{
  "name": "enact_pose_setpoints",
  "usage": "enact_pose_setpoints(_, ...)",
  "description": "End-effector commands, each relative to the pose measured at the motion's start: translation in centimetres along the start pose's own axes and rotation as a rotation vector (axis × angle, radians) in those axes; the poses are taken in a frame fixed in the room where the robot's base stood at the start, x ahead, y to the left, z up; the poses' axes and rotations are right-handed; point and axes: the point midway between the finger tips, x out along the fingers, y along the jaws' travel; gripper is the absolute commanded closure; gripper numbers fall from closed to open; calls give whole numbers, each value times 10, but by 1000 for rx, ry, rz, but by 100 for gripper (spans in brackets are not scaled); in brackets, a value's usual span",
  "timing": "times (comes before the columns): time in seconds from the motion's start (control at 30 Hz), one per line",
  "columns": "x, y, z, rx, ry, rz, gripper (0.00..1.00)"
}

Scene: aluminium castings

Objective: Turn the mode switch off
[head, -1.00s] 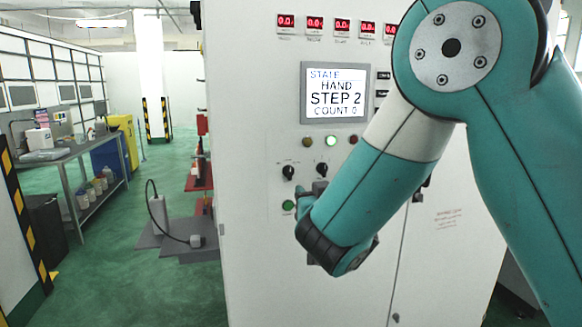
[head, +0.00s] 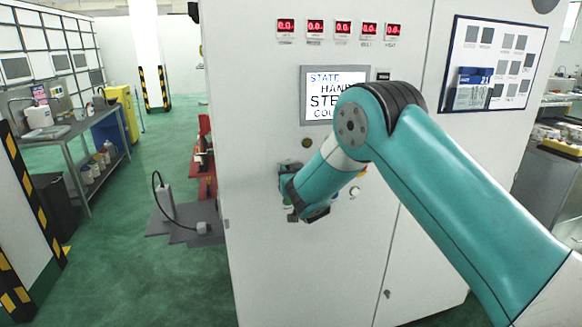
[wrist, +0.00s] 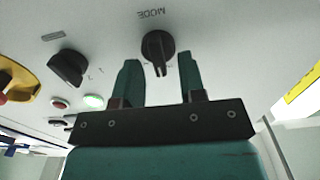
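The mode switch (wrist: 158,48) is a black rotary knob on the pale cabinet panel, under an upside-down MODE label in the wrist view. Its narrow handle points down toward my gripper there. My gripper (wrist: 158,60) is open, with its two teal fingers apart and one on each side of the handle's lower part. I cannot tell whether either finger touches it. In the head view my gripper (head: 286,190) is at the panel below the display, and my wrist hides the mode switch.
A second black knob (wrist: 68,68) sits left of the switch in the wrist view. Near it are a lit green button (wrist: 93,101), a red button (wrist: 60,103) and a yellow-backed control (wrist: 18,80). The cabinet's display (head: 318,92) is partly covered by my arm.

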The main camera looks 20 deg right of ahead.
Motion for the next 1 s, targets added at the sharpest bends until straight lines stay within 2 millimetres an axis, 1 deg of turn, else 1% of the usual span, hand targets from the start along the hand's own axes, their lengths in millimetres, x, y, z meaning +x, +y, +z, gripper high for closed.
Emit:
enact_pose_setpoints(0.23, 1, 0, 0, 0, 0, 0, 63)
enact_pose_setpoints(0.27, 1, 0, 0, 0, 0, 0, 70)
enact_pose_setpoints(0.3, 1, 0, 0, 0, 0, 0, 79)
enact_pose_setpoints(0.4, 0, 0, 0, 0, 0, 0, 100)
enact_pose_setpoints(0.77, 0, -1, 2, -31, 0, 0, 100)
enact_pose_setpoints(1.0, 0, -2, 4, -159, 1, 0, 100)
